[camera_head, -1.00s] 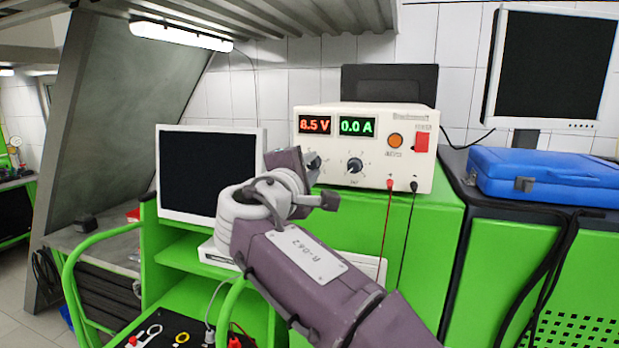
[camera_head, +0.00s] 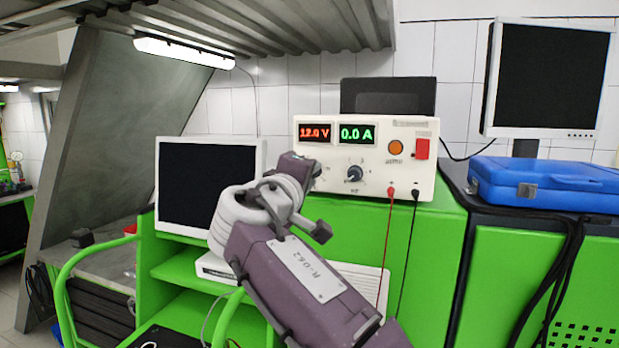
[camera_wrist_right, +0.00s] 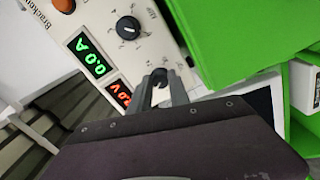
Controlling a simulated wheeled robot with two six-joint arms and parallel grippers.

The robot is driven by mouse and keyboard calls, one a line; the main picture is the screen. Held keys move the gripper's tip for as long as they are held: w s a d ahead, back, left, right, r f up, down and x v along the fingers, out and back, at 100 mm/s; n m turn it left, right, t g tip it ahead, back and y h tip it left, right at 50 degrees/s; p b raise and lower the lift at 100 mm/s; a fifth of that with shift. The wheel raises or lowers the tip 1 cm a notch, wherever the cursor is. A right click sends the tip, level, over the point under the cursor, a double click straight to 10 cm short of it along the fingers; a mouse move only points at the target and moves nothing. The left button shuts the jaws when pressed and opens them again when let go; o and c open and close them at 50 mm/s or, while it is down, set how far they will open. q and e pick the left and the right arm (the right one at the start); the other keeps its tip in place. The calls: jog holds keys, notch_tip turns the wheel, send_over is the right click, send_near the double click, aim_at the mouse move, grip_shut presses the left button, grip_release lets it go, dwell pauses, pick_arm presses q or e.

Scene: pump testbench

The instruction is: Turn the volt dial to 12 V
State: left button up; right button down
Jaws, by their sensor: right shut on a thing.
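The cream power supply (camera_head: 425,150) stands on the green bench. Its red display (camera_head: 314,132) reads 12.0 V and its green display (camera_head: 356,133) reads 0.0 A. My right gripper (camera_head: 314,170) reaches the lower left of its front panel. In the right wrist view, my right gripper (camera_wrist_right: 161,88) is shut on the volt dial (camera_wrist_right: 160,74), a small dark knob mostly hidden between the fingertips. In the head view the arm and gripper cover most of this dial. My left gripper is not in view.
A second black dial (camera_head: 355,174) is to the right of my gripper. Red and black leads hang from the supply's front. A dark-screened monitor (camera_head: 207,185) is on the left, close to my arm. A blue case (camera_head: 545,183) lies on the right bench.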

jog(key=shift+r, duration=0.15)
jog(key=c, duration=1.5)
grip_release()
jog(key=shift+o, duration=1.3)
jog(key=shift+w, duration=0.15)
jog(key=b+v, duration=0.2)
jog(key=v, duration=0.7)
